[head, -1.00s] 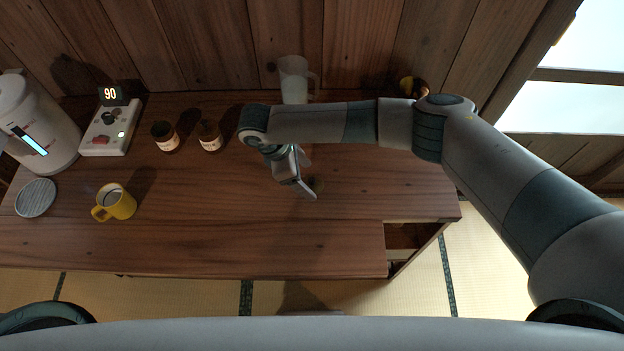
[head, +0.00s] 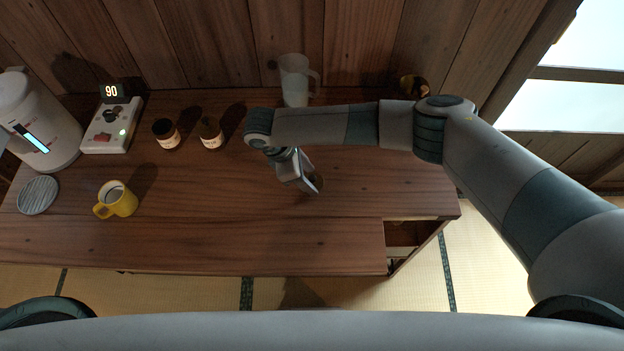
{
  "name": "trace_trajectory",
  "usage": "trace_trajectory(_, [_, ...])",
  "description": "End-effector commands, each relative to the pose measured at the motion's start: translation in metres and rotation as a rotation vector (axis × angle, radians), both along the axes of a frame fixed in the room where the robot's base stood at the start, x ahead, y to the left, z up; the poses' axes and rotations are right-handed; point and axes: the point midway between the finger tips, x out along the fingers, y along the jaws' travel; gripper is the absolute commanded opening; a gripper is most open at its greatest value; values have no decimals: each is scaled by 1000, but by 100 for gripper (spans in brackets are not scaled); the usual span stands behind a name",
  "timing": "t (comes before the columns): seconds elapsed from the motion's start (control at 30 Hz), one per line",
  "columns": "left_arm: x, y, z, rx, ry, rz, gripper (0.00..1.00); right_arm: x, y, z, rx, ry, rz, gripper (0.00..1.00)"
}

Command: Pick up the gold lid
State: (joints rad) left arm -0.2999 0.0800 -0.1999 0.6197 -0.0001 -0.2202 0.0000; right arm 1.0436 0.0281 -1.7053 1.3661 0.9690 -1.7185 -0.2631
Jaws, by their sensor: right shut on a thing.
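My right gripper (head: 311,187) reaches down to the middle of the wooden desk. It is shut on a small, dark gold-brown round thing that looks like the gold lid (head: 319,182). The gripper hides part of the lid, and only its right edge shows beside the fingers. I cannot tell whether the lid still touches the desk top. My left gripper is not in the head view.
The desk (head: 200,235) holds a yellow mug (head: 120,203), a striped coaster (head: 38,195), two brown jars (head: 210,136), a control box (head: 104,137), a kettle (head: 40,120) and a white pitcher (head: 294,78). A gold-brown object (head: 415,86) stands behind my arm.

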Motion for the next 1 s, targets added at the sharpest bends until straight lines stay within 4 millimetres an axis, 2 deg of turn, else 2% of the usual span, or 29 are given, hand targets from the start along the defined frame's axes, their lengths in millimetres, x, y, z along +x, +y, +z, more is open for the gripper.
trace_trajectory(0.37, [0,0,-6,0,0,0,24,0,0,9,1,0,0,26])
trace_trajectory(0.57, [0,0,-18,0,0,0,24,1,1,34,3,-2,1,26])
trace_trajectory(1.0, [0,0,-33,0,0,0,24,-41,-44,74,2,1,1,26])
